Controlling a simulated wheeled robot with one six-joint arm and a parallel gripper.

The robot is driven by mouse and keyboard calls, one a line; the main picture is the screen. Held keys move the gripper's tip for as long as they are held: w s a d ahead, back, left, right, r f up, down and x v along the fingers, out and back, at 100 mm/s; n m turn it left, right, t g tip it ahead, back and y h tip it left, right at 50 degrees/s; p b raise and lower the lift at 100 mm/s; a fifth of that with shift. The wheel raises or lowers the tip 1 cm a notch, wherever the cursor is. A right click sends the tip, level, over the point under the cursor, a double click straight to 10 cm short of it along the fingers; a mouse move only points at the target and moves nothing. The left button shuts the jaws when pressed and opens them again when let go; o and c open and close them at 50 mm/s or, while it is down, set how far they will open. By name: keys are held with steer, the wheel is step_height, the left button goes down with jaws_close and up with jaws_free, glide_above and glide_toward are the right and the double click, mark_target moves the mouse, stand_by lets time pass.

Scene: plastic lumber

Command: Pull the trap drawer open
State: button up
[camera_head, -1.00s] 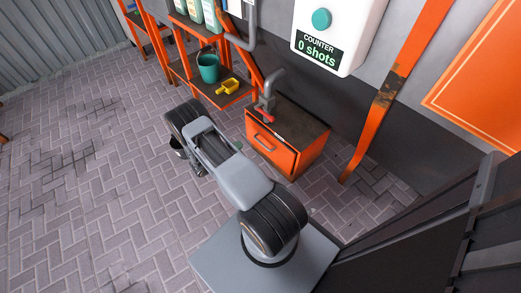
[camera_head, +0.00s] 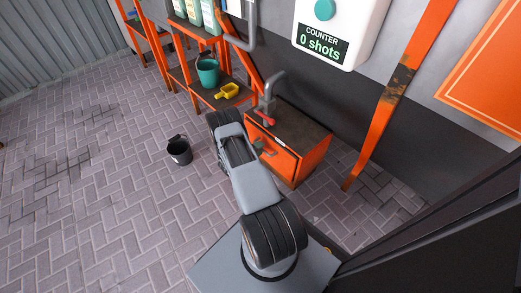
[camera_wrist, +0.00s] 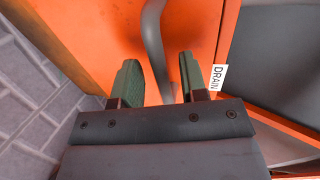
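The orange drawer front (camera_head: 286,162) is on the small cabinet below the tap in the head view, and it looks closed. It also fills much of the wrist view (camera_wrist: 90,35). A grey curved handle (camera_wrist: 154,40) stands out from the orange front and runs down between my fingers. My gripper (camera_wrist: 160,80) is open, with one green-padded finger on each side of the handle and gaps between pads and bar.
A white label reading DRAIN (camera_wrist: 218,80) is at the right in the wrist view. A tap (camera_head: 268,95) stands on the cabinet top (camera_head: 300,128). A dark bucket (camera_head: 179,150) stands on the brick floor. An orange shelf holds a teal bucket (camera_head: 208,71) and a yellow scoop (camera_head: 227,91).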

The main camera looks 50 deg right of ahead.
steer(key=shift+d+f, duration=0.1)
steer(key=shift+d, duration=0.55)
jaws_close()
